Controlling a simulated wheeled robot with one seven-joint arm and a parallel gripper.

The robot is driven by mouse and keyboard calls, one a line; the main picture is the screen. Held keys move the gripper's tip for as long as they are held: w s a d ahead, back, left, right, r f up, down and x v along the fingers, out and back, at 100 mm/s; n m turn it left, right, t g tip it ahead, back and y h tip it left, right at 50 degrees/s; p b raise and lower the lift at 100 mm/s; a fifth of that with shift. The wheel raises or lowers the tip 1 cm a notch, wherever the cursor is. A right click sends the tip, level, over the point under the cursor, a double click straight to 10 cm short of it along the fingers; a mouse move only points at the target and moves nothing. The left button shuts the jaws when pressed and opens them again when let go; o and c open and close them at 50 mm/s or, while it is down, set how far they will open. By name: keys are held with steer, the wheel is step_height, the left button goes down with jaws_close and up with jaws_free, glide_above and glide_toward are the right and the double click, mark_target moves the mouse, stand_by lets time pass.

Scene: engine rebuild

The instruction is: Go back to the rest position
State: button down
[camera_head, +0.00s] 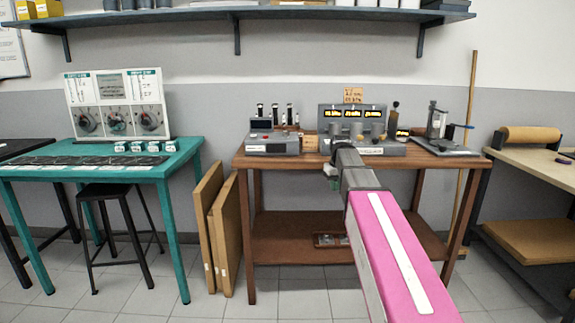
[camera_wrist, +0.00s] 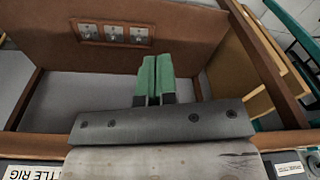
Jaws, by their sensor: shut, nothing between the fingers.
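My gripper (camera_wrist: 156,78) shows in the wrist view with its two green fingers side by side, touching and empty. Behind the fingers is the brown bench's lower part, with a lower shelf. In the head view my pink and grey arm (camera_head: 385,240) reaches toward the brown bench (camera_head: 262,162). The arm's grey end is before the bench's front edge, and the fingertips are small and hard to make out there.
Gauge units (camera_head: 352,120) and a grey box (camera_head: 273,140) stand on the bench, with a press stand (camera_head: 437,125) at right. A small tray (camera_head: 330,240) lies on the lower shelf. Brown boards (camera_head: 226,235) lean at left, beside a teal table (camera_head: 180,160) and black stool (camera_head: 110,190).

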steer(key=s+f+m+g, duration=0.1)
steer(key=s+f+m, duration=0.2)
steer(key=s+f, duration=2.1)
step_height(320, 180, down, 3)
steer(key=shift+m+h, duration=0.3)
steer(key=shift+m, duration=0.1)
